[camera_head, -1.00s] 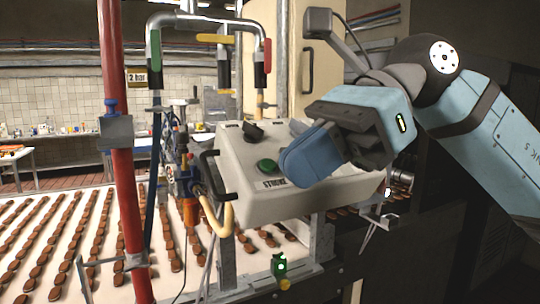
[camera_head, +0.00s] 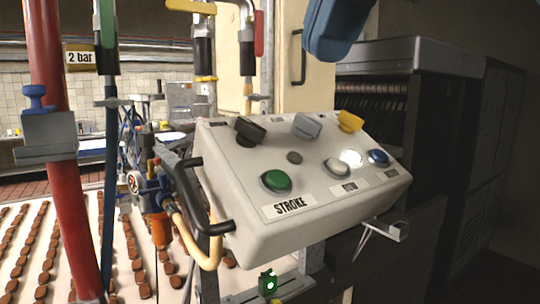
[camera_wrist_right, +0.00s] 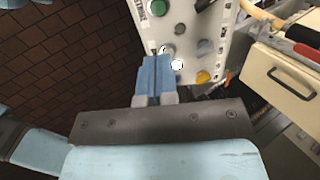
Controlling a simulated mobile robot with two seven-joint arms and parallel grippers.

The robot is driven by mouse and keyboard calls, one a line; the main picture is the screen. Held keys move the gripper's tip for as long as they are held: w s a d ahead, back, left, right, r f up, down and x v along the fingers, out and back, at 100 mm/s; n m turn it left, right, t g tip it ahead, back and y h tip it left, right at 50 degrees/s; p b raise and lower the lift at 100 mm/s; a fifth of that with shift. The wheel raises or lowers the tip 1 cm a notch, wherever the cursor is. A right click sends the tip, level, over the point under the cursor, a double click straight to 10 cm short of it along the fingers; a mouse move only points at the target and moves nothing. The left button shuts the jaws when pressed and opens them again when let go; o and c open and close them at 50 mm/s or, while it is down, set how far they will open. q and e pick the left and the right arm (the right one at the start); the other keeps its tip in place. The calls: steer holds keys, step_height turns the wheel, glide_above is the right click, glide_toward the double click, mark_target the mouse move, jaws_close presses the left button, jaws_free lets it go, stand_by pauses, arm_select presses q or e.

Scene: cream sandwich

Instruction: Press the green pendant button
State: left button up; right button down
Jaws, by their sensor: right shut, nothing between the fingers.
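The green button (camera_head: 276,181) sits on the sloped face of the pale control box (camera_head: 300,225), above a label reading STROKE. It also shows at the top of the right wrist view (camera_wrist_right: 159,7). In the head view my right gripper (camera_head: 333,48) shows only in part at the top edge, raised above and behind the box, clear of the green button. In the right wrist view its blue fingers are together and empty, with the white buttons beyond their tips. My left gripper is in no view.
The box also carries a black knob (camera_head: 250,131), a grey knob (camera_head: 307,126), a yellow knob (camera_head: 350,121), and white and blue (camera_head: 378,157) buttons. A black handle (camera_head: 203,190) juts from its left side. A red pipe (camera_head: 62,200) stands at the left.

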mark_target(278, 177)
steer(key=shift+s+d, duration=0.15)
steer(key=p+x, duration=0.2)
steer(key=x, duration=1.2)
steer(key=shift+p, duration=0.3)
steer(key=shift+f, duration=0.1)
